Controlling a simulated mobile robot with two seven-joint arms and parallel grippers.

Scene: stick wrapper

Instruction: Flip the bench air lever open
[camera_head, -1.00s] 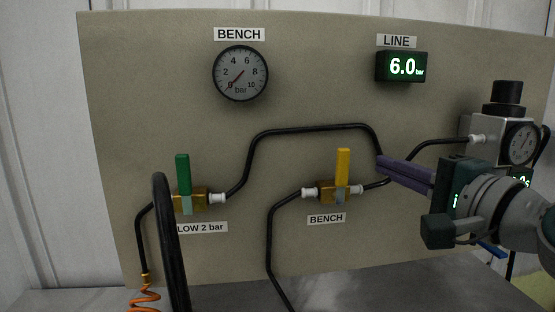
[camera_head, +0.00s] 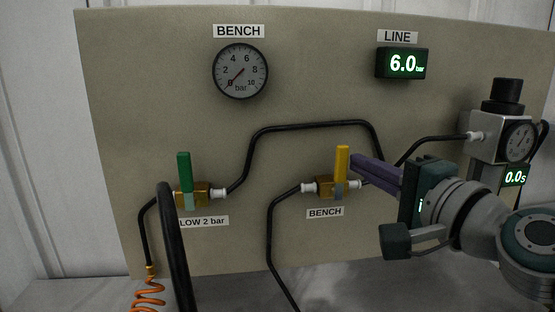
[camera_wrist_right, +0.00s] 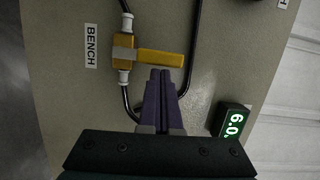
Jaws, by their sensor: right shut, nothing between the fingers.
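The yellow bench air lever (camera_head: 342,163) stands upright on a brass valve (camera_head: 326,187) above the BENCH label (camera_head: 325,212). In the right wrist view the lever (camera_wrist_right: 160,58) points to the right from its valve (camera_wrist_right: 122,54). My right gripper (camera_head: 353,160) is shut and empty, its purple fingertips close to the lever's right side in the head view. The fingertips (camera_wrist_right: 160,72) show just below the lever in the wrist view; I cannot tell if they touch it. The BENCH gauge (camera_head: 240,71) needle points near 0. My left gripper is not in view.
A green lever (camera_head: 184,167) stands upright on a valve at left, above the LOW 2 bar label (camera_head: 203,222). Black tubes run across the beige panel (camera_head: 300,100). The LINE display (camera_head: 401,64) reads 6.0 bar. A regulator (camera_head: 498,135) is at right, behind my right arm.

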